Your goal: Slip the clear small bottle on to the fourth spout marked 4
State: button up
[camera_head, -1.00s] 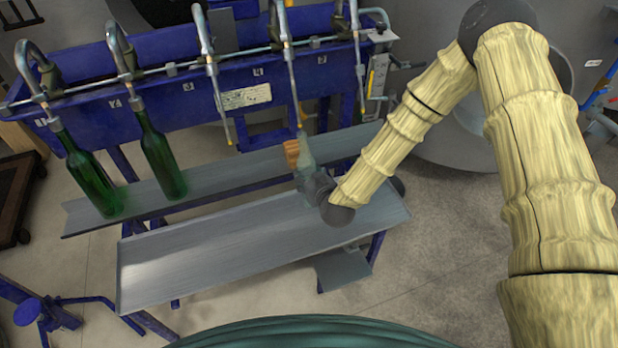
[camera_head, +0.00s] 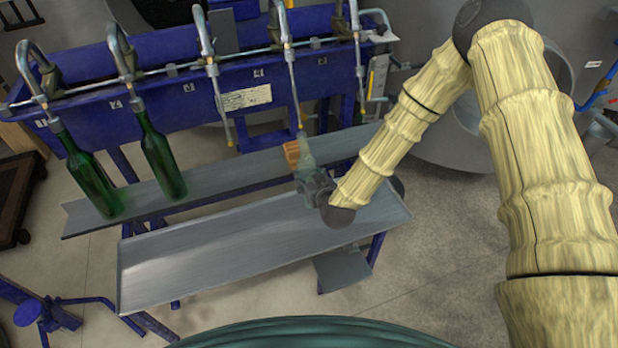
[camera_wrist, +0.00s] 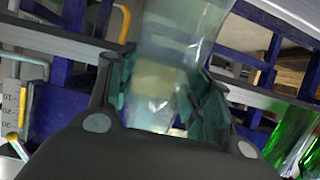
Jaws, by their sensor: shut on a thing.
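The clear small bottle (camera_head: 306,151) is held upright or nearly so, above the rear shelf (camera_head: 240,168). My gripper (camera_head: 308,177) is shut on its lower body; the wrist view shows the clear bottle (camera_wrist: 168,65) between the dark teal finger pads (camera_wrist: 165,105). The two line up in the head view, but I cannot tell whether the tip is inside the neck.
Green bottles hang at the first (camera_head: 90,180) and second (camera_head: 160,157) spouts. The third (camera_head: 218,95) and fifth (camera_head: 358,70) spouts are empty, either side of the fourth. An orange-brown piece (camera_head: 291,154) shows beside the clear bottle. The front shelf (camera_head: 220,250) is bare.

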aim_at(299, 117)
jog(key=shift+w+a+r+p, duration=0.45)
jog(key=shift+w+r+p, duration=0.95)
jog(key=shift+r, duration=1.55)
jog(key=shift+w+a+r+p, duration=0.4)
jog(key=shift+w+r+p, duration=1.05)
jog(key=shift+r, duration=1.5)
jog(key=shift+w+a+r+p, duration=0.45)
jog(key=shift+w+r+p, duration=0.95)
jog(key=shift+r, duration=1.55)
jog(key=shift+s+f, duration=0.25)
jog(key=shift+f, duration=0.05)
jog(key=shift+w+a+f+t+b, duration=0.1)
jog(key=shift+w+f+t+b, duration=0.2)
jog(key=shift+b, duration=0.5)
jog(key=shift+w+b, duration=0.1)
jog(key=shift+b, duration=0.2)
jog(key=shift+w+f, duration=0.1)
jog(key=shift+f, duration=0.05)
jog(key=shift+w+a+f+t+b, duration=0.15)
jog(key=shift+t+b, duration=0.15)
jog(key=shift+b, duration=0.25)
jog(key=shift+w+a+f+t+y+b, duration=0.2)
jog(key=shift+w+f+t+b, duration=0.3)
jog(key=shift+b, duration=0.8)
jog(key=shift+w+a+f+t+y+b, duration=0.25)
jog(key=shift+w+b, duration=0.45)
jog(key=shift+b, duration=0.55)
jog(key=shift+w+f+t+b, duration=0.15)
jog(key=shift+w+t+b, duration=0.15)
jog(key=shift+b, duration=0.35)
